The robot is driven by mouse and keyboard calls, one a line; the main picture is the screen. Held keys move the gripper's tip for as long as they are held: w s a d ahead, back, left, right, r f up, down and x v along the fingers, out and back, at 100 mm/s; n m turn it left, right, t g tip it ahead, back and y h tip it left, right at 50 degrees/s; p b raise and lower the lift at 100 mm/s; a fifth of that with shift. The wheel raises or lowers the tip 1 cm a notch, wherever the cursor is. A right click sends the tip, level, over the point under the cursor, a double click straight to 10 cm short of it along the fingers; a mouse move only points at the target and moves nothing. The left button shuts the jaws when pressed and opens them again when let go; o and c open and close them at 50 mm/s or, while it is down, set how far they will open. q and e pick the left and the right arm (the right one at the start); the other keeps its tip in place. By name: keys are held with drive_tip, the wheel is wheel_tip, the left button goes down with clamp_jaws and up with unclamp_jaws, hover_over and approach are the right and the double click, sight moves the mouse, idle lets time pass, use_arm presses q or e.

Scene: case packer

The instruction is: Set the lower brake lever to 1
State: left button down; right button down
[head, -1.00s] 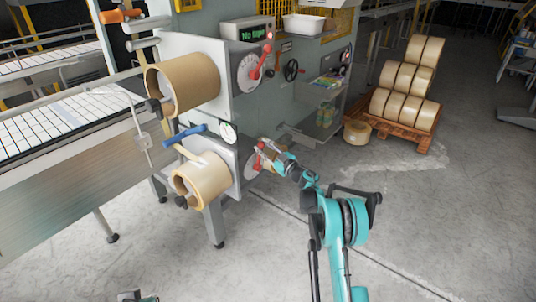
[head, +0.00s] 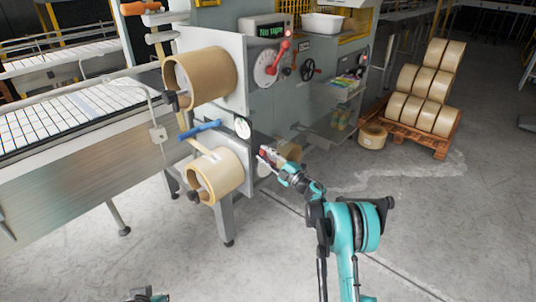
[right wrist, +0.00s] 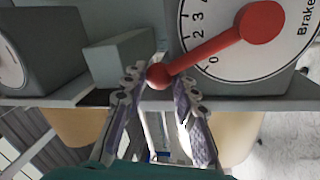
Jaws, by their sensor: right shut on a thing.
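The lower brake lever (right wrist: 212,51) is red, with a round hub on a white dial (right wrist: 290,55) marked "Brake". In the right wrist view its arm runs down-left from the hub, between the 0 and the 2, over where the 1 would be. My right gripper (right wrist: 160,84) is shut on the lever's ball knob (right wrist: 158,76). In the head view my right gripper (head: 264,155) is at the lower dial (head: 263,170), which it partly hides. Only a bit of my left gripper (head: 146,296) shows at the bottom edge; its jaws are unclear.
The upper brake lever (head: 280,58) is red, on its own dial above. Tape rolls (head: 205,75) and a lower roll (head: 217,172) stick out at the left. A grey block (right wrist: 118,58) sits close to my right fingers. Open floor lies in front.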

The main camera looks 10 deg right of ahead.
drive_tip(key=shift+s+f+n, duration=0.1)
drive_tip(key=shift+f+n, duration=0.05)
drive_tip(key=shift+n, duration=0.15)
drive_tip(key=c, duration=1.2)
unclamp_jaws()
drive_tip(key=shift+d, duration=0.1)
drive_tip(key=v, duration=1.2)
